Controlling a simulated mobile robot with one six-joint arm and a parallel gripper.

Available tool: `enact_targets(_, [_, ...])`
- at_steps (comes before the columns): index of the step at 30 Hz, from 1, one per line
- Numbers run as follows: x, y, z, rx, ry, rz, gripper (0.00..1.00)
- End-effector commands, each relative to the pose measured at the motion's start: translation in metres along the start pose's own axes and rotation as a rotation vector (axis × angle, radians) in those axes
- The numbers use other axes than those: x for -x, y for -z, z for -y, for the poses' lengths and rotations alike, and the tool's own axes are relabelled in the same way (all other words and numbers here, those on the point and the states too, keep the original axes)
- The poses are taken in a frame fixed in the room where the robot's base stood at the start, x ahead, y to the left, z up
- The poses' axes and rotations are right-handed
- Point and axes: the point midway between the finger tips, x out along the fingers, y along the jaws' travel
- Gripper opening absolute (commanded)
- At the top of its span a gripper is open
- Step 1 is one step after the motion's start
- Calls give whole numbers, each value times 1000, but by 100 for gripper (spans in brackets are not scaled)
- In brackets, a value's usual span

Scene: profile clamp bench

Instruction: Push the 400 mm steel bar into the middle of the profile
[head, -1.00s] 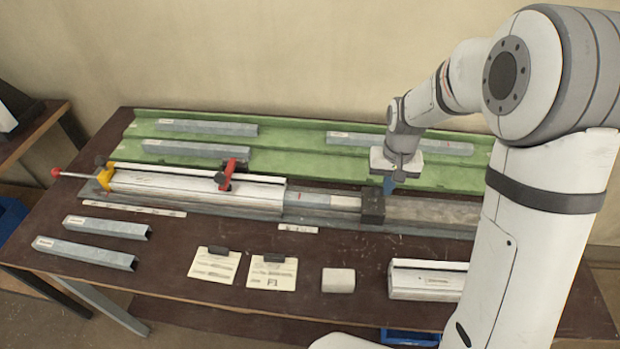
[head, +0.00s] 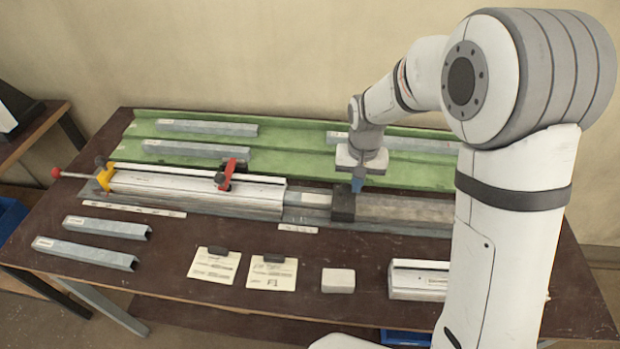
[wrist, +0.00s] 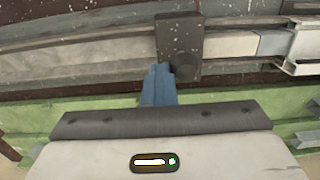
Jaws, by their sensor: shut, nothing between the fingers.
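The white profile (head: 200,187) lies along the bench, clamped under a red clamp (head: 230,170). A short grey end of the steel bar (head: 293,198) sticks out of the profile's right end; the rest is hidden inside. A pale push rod (head: 317,200) lies in line behind it, up to a black block (head: 343,203). My gripper (head: 357,185) is shut and empty, its blue fingers pointing down at the black block's right side. In the wrist view the blue fingers (wrist: 158,85) appear against the edge of the black block (wrist: 180,45); the profile end (wrist: 300,45) is at right.
Loose grey bars (head: 106,227) lie at front left, more on the green rack (head: 280,155) behind. Two note cards (head: 215,265), a pale block (head: 338,281) and a short white profile (head: 418,280) lie in front. The grey rail (head: 400,209) right of the black block is clear.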

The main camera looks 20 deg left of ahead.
Motion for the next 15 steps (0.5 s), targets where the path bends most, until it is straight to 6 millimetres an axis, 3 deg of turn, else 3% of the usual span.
enact_targets(15, [0,0,41,2,1,-1,0])
